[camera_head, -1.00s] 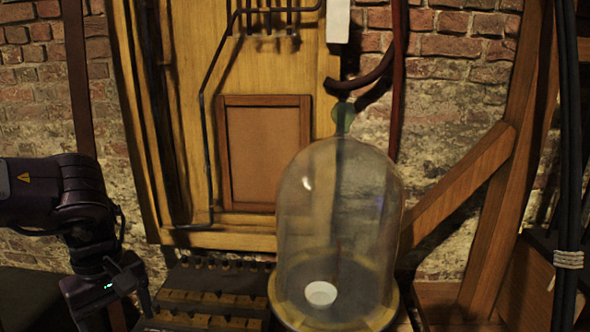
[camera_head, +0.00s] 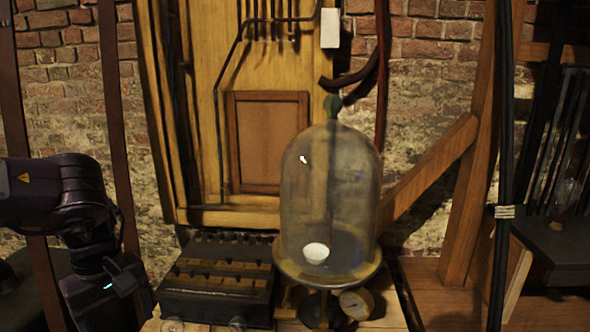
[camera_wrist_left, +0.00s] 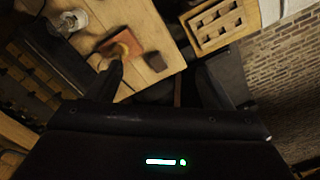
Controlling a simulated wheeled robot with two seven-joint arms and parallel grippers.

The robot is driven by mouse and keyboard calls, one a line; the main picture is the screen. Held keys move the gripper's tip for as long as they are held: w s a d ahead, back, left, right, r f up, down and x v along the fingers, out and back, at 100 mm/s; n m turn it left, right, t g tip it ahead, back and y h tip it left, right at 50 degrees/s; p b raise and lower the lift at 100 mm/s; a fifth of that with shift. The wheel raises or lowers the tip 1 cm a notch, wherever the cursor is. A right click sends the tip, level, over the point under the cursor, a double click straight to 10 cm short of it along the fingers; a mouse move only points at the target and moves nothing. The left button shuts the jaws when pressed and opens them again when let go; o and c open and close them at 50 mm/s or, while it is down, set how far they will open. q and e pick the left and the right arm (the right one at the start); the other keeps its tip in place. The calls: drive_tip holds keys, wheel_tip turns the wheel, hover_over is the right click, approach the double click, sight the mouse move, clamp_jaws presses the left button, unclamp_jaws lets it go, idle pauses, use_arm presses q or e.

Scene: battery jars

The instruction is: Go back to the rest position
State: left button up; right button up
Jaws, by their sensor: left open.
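My left arm comes in from the left in the head view, bent down at the wrist; its gripper fingers are below the frame there. In the left wrist view my left gripper (camera_wrist_left: 160,82) is open, its two dark fingers spread wide with nothing held between them. It hangs over the edge of a wooden table (camera_wrist_left: 150,40). My right arm and gripper do not show.
A glass bell jar (camera_head: 330,200) with a white cup (camera_head: 316,253) inside stands on a round stand, with a gauge (camera_head: 356,303) below. A dark box with rows of knobs (camera_head: 217,275) sits left of it.

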use_arm(q)
wheel_tip(320, 180, down, 18)
drive_tip(key=a+n+t+h, duration=0.15)
drive_tip(key=n+t, duration=0.75)
drive_tip(key=n, duration=1.8)
drive_tip(key=s+d+f+n+g+y, duration=0.1)
drive_tip(key=s+d+f+n+g, duration=0.35)
drive_tip(key=n, duration=1.15)
drive_tip(key=s+d+r+n+g+y, duration=0.1)
drive_tip(key=s+d+n, duration=0.65)
drive_tip(key=n, duration=0.85)
drive_tip(key=s+a+f+g+b, duration=0.1)
drive_tip(key=s+f+b, duration=0.15)
drive_tip(key=f, duration=1.55)
drive_tip(key=s+f+b, duration=0.2)
drive_tip(key=f+b, duration=0.1)
drive_tip(key=f, duration=1.4)
drive_tip(key=s+a+f+g+b, duration=0.1)
drive_tip(key=s+a+f+b, duration=0.2)
drive_tip(key=s+f, duration=1.6)
wheel_tip(320, 180, down, 3)
drive_tip(key=shift+s+a+f+n, duration=0.15)
drive_tip(key=shift+s+a+n, duration=0.15)
drive_tip(key=shift+a, duration=0.15)
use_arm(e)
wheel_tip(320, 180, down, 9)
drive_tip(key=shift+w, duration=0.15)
